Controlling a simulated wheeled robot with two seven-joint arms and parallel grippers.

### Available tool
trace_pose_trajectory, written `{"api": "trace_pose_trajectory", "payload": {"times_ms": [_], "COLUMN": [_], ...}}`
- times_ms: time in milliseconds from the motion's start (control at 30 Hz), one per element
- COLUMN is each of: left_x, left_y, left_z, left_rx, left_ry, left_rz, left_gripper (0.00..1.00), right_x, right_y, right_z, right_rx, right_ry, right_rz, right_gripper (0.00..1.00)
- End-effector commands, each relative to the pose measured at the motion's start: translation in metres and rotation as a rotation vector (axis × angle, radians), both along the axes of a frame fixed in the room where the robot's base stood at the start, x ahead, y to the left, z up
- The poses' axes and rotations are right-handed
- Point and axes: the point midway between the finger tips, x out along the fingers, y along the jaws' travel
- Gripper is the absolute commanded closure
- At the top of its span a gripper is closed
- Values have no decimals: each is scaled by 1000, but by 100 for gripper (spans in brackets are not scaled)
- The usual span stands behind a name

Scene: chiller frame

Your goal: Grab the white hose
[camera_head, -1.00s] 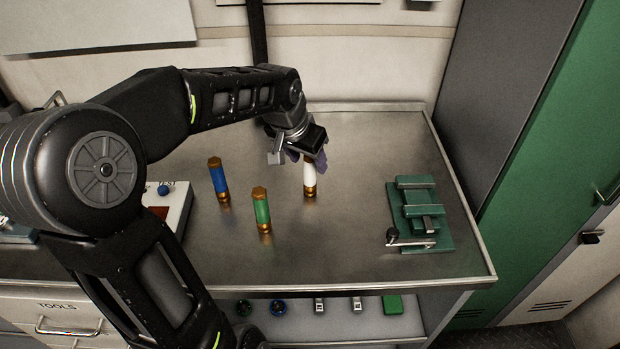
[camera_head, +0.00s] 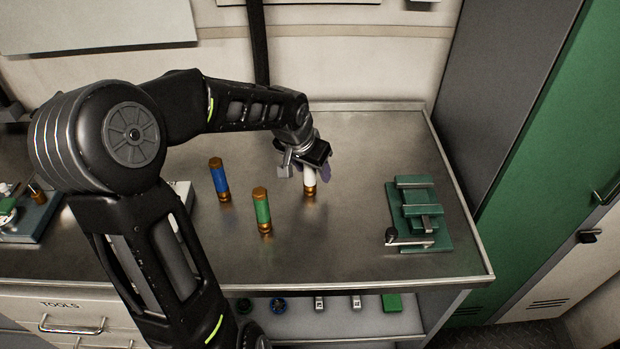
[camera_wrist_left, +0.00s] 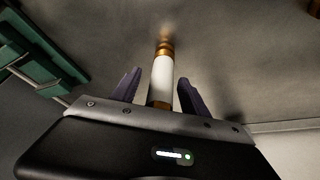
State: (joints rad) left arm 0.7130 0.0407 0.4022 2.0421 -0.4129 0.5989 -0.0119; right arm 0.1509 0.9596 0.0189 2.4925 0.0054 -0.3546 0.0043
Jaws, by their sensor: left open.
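The white hose (camera_head: 309,178) is a short white cylinder with brass ends, standing upright on the metal table. My left gripper (camera_head: 308,166) is at its upper part in the head view and hides its top. In the left wrist view the white hose (camera_wrist_left: 162,78) lies between the two purple fingers of my left gripper (camera_wrist_left: 158,88). The fingers are open, with a visible gap on each side of the hose. My right gripper is not in view.
A blue hose (camera_head: 219,180) and a green hose (camera_head: 262,211) stand upright to the left. A green vise-like fixture (camera_head: 420,216) sits at the right and also shows in the wrist view (camera_wrist_left: 40,50). The front middle of the table (camera_head: 340,240) is clear.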

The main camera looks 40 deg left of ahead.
Motion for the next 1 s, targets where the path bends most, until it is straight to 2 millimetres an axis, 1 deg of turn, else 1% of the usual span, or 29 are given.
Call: {"api": "trace_pose_trajectory", "payload": {"times_ms": [100, 733, 767, 1000], "left_x": [0, 0, 0, 0], "left_y": [0, 0, 0, 0], "left_z": [0, 0, 0, 0], "left_rx": [0, 0, 0, 0], "left_ry": [0, 0, 0, 0], "left_rz": [0, 0, 0, 0], "left_gripper": [47, 99, 100, 100], "right_x": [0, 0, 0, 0], "right_y": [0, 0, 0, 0], "right_z": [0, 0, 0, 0], "right_rx": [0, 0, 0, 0], "right_ry": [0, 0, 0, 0], "right_rz": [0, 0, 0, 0], "right_gripper": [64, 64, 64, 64]}}
